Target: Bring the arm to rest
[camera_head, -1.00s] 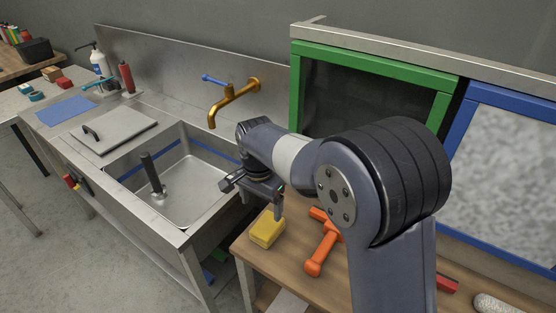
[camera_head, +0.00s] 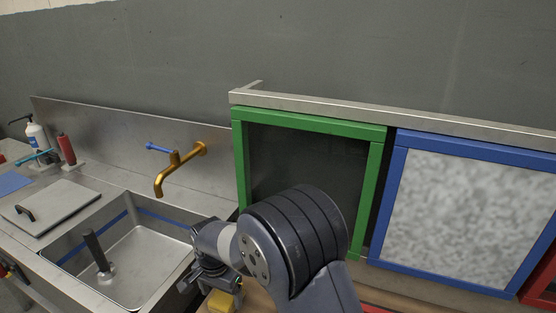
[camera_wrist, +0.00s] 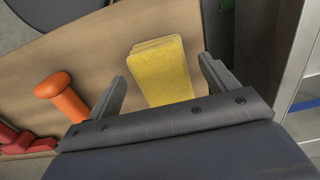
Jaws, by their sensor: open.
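My gripper (camera_wrist: 167,78) is open, with its two fingers spread and nothing held between them. In the wrist view a yellow block (camera_wrist: 163,72) lies on the wooden worktop, beyond and between the fingertips. In the head view my gripper (camera_head: 212,280) is low in the picture, just right of the sink, and is partly hidden by my own arm. The yellow block (camera_head: 221,302) shows just below it at the bottom edge. My arm is bent, with its large dark joint in front of the green frame.
An orange tool (camera_wrist: 62,97) lies on the worktop (camera_wrist: 100,55), left of the fingers. The steel sink (camera_head: 140,262) with a brass tap (camera_head: 178,172) is to the left. A green-framed panel (camera_head: 372,190) and a blue-framed panel (camera_head: 385,195) stand behind my arm.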

